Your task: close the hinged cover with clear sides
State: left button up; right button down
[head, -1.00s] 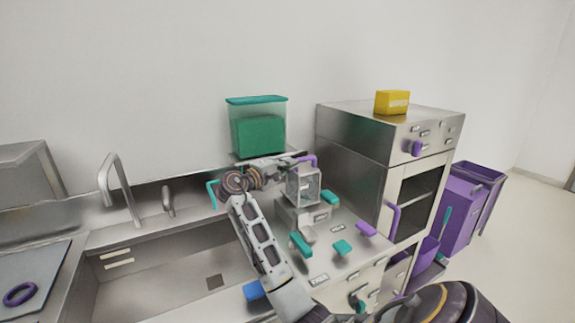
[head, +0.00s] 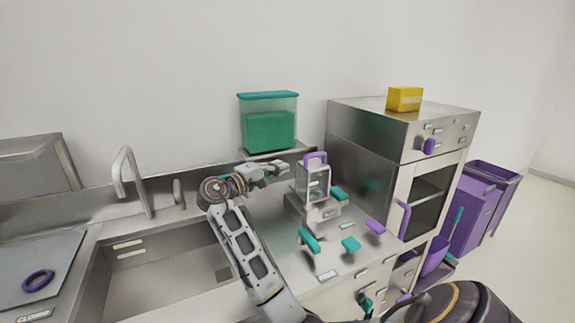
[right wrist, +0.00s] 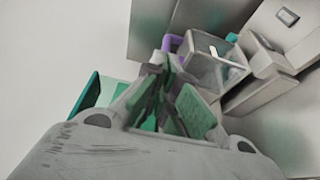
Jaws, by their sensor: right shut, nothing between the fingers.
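The hinged cover (head: 313,184) has clear sides in a grey frame and a purple handle (head: 315,156) on top. It stands upright at the back of a small grey appliance (head: 322,211) on the counter. My right gripper (head: 284,168) is shut and empty, just left of the cover and apart from it. In the right wrist view the gripper's fingers (right wrist: 172,108) are together, with the cover (right wrist: 205,62) and its purple handle (right wrist: 173,42) beyond them. My left gripper is not in view.
A teal-lidded clear container (head: 268,122) stands on a shelf behind the gripper. A steel oven (head: 362,165) with a yellow box (head: 404,98) on it rises to the right. A sink (head: 165,262) lies left. Teal and purple levers line the counter front.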

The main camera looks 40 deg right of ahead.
jog(key=shift+a, duration=1.6)
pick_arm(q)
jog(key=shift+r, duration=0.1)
pick_arm(e)
jog(key=shift+r, duration=0.1)
pick_arm(q)
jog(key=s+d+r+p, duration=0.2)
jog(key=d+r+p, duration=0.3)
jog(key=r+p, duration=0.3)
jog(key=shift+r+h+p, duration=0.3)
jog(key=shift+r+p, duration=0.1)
jog(key=shift+p, duration=0.25)
pick_arm(e)
notch_tip(320, 180, up, 9)
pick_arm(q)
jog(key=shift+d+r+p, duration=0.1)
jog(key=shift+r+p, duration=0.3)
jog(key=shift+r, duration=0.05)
pick_arm(e)
jog(key=shift+r, duration=0.5)
jog(key=shift+a+f, duration=0.1)
jog(key=shift+f, duration=0.05)
